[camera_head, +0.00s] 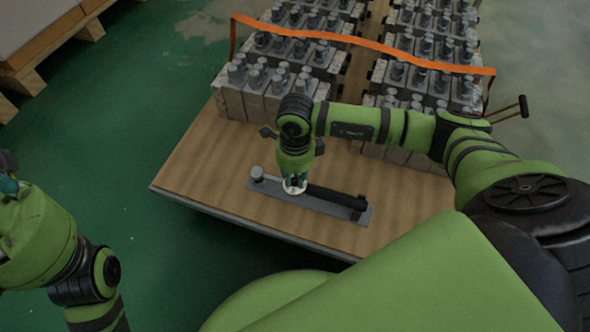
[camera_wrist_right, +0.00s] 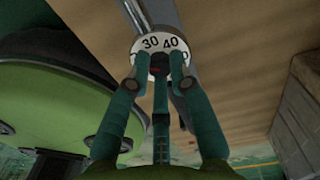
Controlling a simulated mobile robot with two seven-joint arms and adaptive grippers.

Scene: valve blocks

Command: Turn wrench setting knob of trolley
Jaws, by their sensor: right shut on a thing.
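The wrench (camera_head: 335,195) is a dark bar lying along a grey plate (camera_head: 318,205) on the wooden top of the trolley (camera_head: 190,170). Its setting knob (camera_head: 294,190) is a white round dial under my right gripper (camera_head: 295,181). In the right wrist view the knob (camera_wrist_right: 168,44) shows the numbers 30 and 40, with a red mark below. The fingers of my right gripper (camera_wrist_right: 160,62) are shut on the knob, one at each side, and cover part of it. My left gripper (camera_head: 8,180) is only partly in view at the left edge, away from the trolley; its jaws are unclear.
Rows of grey valve blocks (camera_head: 262,95) stand on the trolley behind the wrench, with an orange strap (camera_head: 365,42) across them. A handle (camera_head: 510,110) sticks out at the right. A wooden pallet (camera_head: 35,55) is at top left. Green floor is clear left of the trolley.

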